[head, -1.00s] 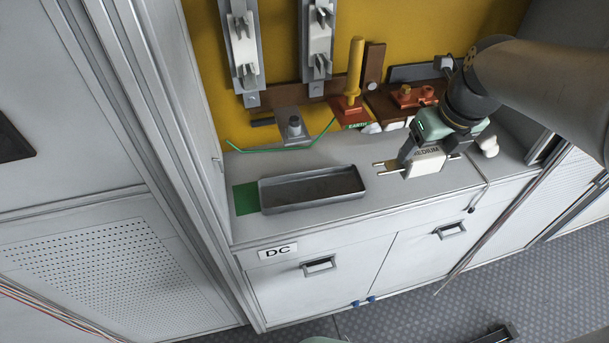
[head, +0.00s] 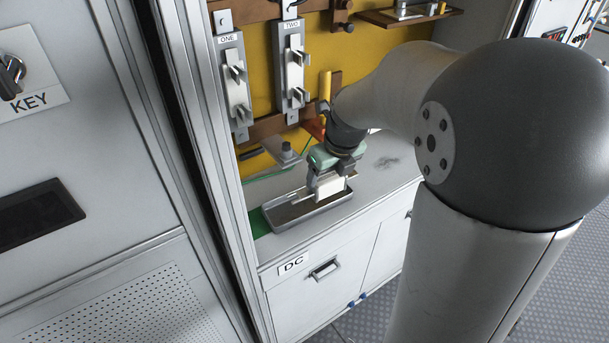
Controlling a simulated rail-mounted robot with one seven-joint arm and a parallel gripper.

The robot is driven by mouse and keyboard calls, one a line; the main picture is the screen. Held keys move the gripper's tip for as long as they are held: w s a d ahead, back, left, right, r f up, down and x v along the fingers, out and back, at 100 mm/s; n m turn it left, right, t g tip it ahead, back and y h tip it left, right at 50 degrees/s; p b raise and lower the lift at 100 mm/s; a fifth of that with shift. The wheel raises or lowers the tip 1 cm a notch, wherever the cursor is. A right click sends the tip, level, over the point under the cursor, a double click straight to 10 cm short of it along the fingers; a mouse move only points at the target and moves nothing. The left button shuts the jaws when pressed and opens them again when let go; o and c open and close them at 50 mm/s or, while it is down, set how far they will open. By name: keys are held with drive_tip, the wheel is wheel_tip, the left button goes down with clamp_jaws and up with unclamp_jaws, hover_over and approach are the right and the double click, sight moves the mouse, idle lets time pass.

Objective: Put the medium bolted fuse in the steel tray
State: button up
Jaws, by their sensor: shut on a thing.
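The medium bolted fuse (head: 330,188) is a white block with flat metal end tags. My gripper (head: 327,180) is shut on it from above. The fuse is over the right part of the steel tray (head: 283,225), a long shallow grey tray on the cabinet's worktop. Whether the fuse touches the tray floor or hangs just above it, I cannot tell. My gripper and arm hide part of the worktop behind.
A green patch (head: 260,223) lies at the tray's left end. A grey bracket with a bolt (head: 286,151) stands behind the tray. Fuse holders (head: 235,80) hang on the yellow back panel. The worktop (head: 385,185) right of the tray is clear.

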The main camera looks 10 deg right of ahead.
drive_tip(key=w+f, duration=0.1)
drive_tip(key=f, duration=0.1)
drive_tip(key=w+a+f, duration=0.1)
drive_tip(key=w+f, duration=0.1)
drive_tip(key=w+a+f, duration=0.1)
drive_tip(key=f, duration=0.1)
drive_tip(key=shift+w+a, duration=0.25)
drive_tip(key=shift+w, duration=0.05)
drive_tip(key=shift+s+x, duration=0.15)
drive_tip(key=shift+x, duration=0.6)
drive_tip(key=shift+s+x, duration=0.1)
drive_tip(key=shift+x, duration=0.65)
drive_tip(key=shift+d+f, duration=0.1)
drive_tip(key=shift+f, duration=0.15)
drive_tip(key=o, duration=1.2)
